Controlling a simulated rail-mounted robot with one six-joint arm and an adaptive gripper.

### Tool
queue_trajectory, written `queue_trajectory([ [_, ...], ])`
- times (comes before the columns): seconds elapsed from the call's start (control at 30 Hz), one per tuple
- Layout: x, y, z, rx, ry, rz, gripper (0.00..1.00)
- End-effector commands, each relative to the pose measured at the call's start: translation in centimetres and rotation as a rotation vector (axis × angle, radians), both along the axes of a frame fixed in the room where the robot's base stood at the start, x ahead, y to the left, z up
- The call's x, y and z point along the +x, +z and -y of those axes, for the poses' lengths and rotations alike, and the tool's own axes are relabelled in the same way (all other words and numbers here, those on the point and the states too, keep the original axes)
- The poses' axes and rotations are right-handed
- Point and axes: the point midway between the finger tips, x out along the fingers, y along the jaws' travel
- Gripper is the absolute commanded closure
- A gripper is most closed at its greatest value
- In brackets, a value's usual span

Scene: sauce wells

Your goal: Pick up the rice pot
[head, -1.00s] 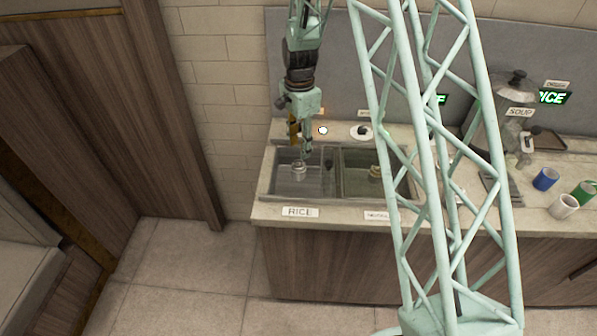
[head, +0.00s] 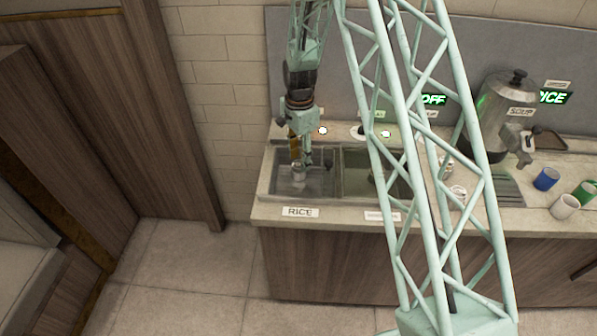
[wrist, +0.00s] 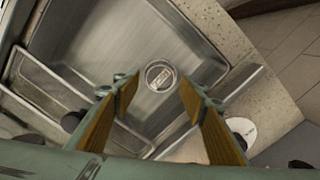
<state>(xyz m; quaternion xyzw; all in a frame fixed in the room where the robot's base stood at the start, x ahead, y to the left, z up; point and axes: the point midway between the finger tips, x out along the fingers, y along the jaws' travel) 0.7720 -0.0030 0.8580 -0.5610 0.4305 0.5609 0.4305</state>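The left well (head: 318,190), labelled RICE, is a steel basin in the counter.
The noodle well (head: 352,165) adjoins on the right, partly hidden by my lattice arm. A soup urn (head: 497,118), a blue cup (head: 545,179), a white cup (head: 564,207) and a green cup (head: 585,192) stand farther right. A brick wall (head: 225,110) is close on the left.

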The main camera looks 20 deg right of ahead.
Motion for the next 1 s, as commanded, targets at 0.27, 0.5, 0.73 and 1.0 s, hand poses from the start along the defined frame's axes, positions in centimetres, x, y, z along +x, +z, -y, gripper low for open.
queue_trajectory([
  [0.27,0.0,-1.4,0.0,0.000,0.000,-0.001,0.61],
  [0.5,0.0,-3.8,0.0,0.000,0.000,-0.001,0.61],
  [0.73,0.0,-5.3,0.0,0.000,0.000,-0.001,0.61],
  [1.0,0.0,-5.5,0.0,0.000,0.000,0.000,0.61],
])
